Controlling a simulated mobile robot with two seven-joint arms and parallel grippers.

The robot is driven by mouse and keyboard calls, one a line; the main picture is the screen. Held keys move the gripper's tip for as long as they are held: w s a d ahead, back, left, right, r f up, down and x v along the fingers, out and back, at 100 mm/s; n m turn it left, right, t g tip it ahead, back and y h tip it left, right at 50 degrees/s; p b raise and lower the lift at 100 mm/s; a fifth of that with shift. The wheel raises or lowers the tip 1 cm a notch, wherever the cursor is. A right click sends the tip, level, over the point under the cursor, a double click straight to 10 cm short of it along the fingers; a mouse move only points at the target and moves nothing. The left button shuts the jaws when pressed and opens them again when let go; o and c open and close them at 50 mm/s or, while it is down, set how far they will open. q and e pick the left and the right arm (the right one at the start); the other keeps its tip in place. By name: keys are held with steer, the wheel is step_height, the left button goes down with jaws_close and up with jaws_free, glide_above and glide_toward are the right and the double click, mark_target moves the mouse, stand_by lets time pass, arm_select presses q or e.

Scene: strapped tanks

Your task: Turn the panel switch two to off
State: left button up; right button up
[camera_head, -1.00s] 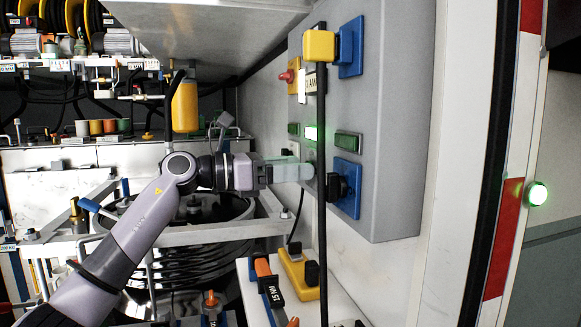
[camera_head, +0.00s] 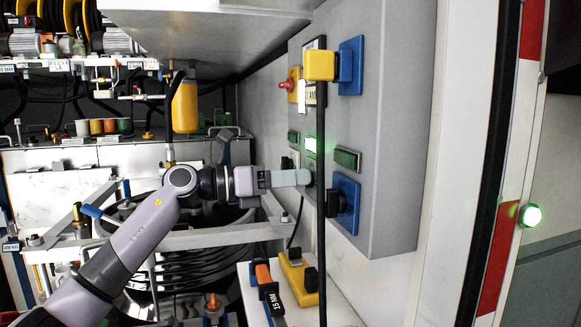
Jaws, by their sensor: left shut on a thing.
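The grey panel box (camera_head: 395,120) is on the wall at the right of centre. Its face has a row of three green indicators; the middle one (camera_head: 311,145) is lit, while the left one (camera_head: 293,137) and right one (camera_head: 347,159) look dark. My left gripper (camera_head: 304,177) reaches from the left, its pale fingers against the panel just below the lit indicator. It is shut on a switch knob there, which the fingers almost wholly hide, so its setting cannot be read. My right gripper is not in view.
A yellow plug (camera_head: 320,66) sits in an upper blue socket (camera_head: 350,66); its black cable (camera_head: 321,200) hangs close to my fingers. A black plug sits in a lower blue socket (camera_head: 347,203). A red button (camera_head: 287,84) is at upper left. Tools lie on a white ledge below.

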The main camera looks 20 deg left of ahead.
arm_select(q)
steer(key=shift+w+a+f+n+p, duration=0.15)
steer(key=shift+n+p, duration=1.95)
steer(key=shift+n, duration=1.5)
steer(key=shift+f+n+p, duration=0.1)
steer(key=shift+n+p, duration=1.95)
steer(key=shift+n, duration=1.55)
steer(key=o, duration=1.1)
steer(key=shift+c, duration=0.2)
